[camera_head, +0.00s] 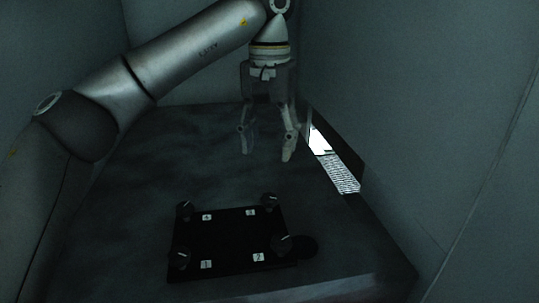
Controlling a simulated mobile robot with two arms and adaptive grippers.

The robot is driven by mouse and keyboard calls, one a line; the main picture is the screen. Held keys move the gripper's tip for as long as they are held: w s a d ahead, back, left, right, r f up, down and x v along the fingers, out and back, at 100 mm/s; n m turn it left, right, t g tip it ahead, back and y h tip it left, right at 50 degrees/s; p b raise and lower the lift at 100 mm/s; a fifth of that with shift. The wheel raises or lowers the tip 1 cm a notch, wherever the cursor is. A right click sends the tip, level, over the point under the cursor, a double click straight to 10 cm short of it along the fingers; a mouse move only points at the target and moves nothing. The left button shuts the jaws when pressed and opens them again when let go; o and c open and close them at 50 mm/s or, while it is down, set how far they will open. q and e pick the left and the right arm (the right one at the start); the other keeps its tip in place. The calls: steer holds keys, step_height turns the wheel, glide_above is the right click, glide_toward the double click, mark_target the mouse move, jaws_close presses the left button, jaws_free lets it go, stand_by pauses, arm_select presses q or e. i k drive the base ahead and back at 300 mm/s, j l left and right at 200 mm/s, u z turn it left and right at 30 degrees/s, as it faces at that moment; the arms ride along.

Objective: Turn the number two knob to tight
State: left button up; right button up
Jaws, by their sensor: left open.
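A black panel (230,240) lies on the dark table, with a dark knob near each corner and a small white number label by each. The number two knob (281,244) is at the panel's near right corner, beside the label 2 (258,257). A light pointer line shows on its top; its exact setting is too small to read. My left gripper (266,155) hangs fingers down, open and empty, above and behind the panel, apart from the knobs. My right gripper is not in view.
Other knobs stand at the near left (180,257), far left (184,210) and far right (270,202) corners. A dark round piece (305,246) sits right of knob two. Walls enclose the table (120,190); a bright mesh strip (340,173) shows through a gap at right.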

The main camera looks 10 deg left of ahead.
mark_target(281, 244)
steer(key=k+l, duration=0.3)
steer(key=k, duration=0.15)
steer(key=k+l, duration=0.3)
steer(key=k, duration=0.15)
steer(key=k+l, duration=0.25)
steer(key=k, duration=0.25)
steer(key=k+l, duration=0.3)
steer(key=k, duration=0.15)
